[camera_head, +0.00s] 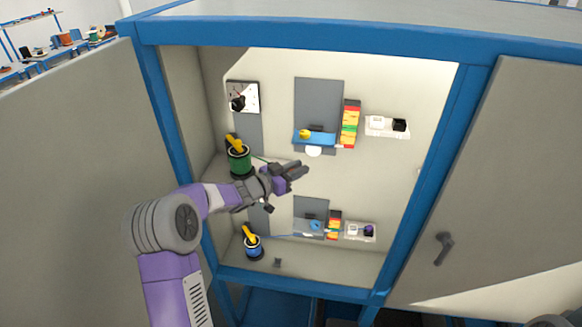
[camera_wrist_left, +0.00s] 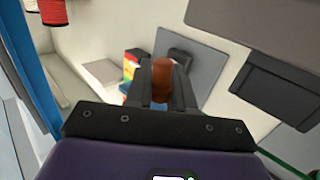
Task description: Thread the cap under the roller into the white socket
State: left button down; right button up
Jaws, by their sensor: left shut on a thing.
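My left gripper (camera_head: 297,170) is inside the cabinet, in front of the back wall, below and left of the upper white round piece (camera_head: 313,151), which may be the roller. In the left wrist view its fingers (camera_wrist_left: 161,88) are shut on a brown cylindrical piece, probably the cap (camera_wrist_left: 162,76). In the head view the fingers hide that piece. A thin green cable (camera_wrist_left: 295,165) crosses the lower right of the wrist view. The upper white socket box (camera_head: 376,122) is on the back wall, right of the coloured blocks, with a black piece beside its opening. My right gripper is out of view.
A green spool (camera_head: 239,161) stands left of my gripper. Below, a blue spool (camera_head: 252,246) feeds a cable to a lower grey panel and a white box with a purple piece (camera_head: 368,230). A blue ledge (camera_head: 322,139) and stacked coloured blocks (camera_head: 349,124) stick out nearby. Blue posts frame the opening.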

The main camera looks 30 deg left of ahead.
pick_arm(q)
jog(key=w+d+b, duration=0.3)
jog(key=d+b, duration=0.2)
jog(key=d, duration=0.7)
jog(key=shift+w+d+b, duration=0.25)
jog(key=shift+d+b, duration=0.1)
jog(key=shift+b, duration=0.05)
dwell(0.5)
